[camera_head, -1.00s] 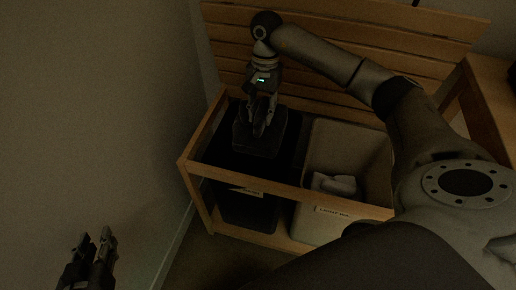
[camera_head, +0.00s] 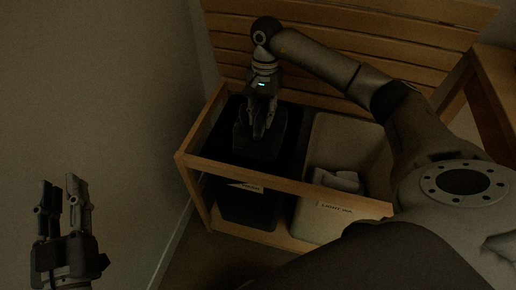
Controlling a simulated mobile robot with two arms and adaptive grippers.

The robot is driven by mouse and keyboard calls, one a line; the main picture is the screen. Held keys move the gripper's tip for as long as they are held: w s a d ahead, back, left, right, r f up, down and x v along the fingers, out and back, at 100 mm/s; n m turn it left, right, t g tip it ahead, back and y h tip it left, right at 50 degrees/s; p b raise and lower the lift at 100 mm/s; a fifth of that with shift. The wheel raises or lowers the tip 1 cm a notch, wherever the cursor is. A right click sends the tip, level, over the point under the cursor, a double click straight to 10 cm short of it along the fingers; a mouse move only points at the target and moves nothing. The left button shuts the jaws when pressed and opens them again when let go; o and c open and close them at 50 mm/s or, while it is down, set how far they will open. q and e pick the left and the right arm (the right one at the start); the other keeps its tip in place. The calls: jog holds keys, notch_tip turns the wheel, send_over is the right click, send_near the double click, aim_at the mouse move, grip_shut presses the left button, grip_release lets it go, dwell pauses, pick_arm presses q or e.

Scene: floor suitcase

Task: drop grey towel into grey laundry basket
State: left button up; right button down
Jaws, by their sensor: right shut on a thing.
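The dark grey towel (camera_head: 252,145) hangs below my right gripper (camera_head: 263,132), whose fingers are shut on its upper part. It is over the dark grey laundry basket (camera_head: 248,205), the left of two baskets in the wooden rack. The towel looks to be at about the height of the basket's opening; the dim light hides whether it touches the inside. My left gripper (camera_head: 61,192) is at the lower left, open and empty, well away from the rack.
A lighter basket (camera_head: 322,222) stands to the right, with a pale cloth (camera_head: 338,181) in it. A wooden rail (camera_head: 285,187) runs across the front of both baskets. Wooden slats (camera_head: 350,50) stand behind them. A plain wall (camera_head: 110,100) is at the left.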

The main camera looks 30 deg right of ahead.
dwell(0.3)
jog(key=c, duration=1)
grip_release()
jog(key=shift+c, duration=0.2)
jog(key=r, duration=0.7)
jog(key=shift+w+d+r, duration=0.2)
jog(key=shift+w+d, duration=0.15)
jog(key=shift+d, duration=0.05)
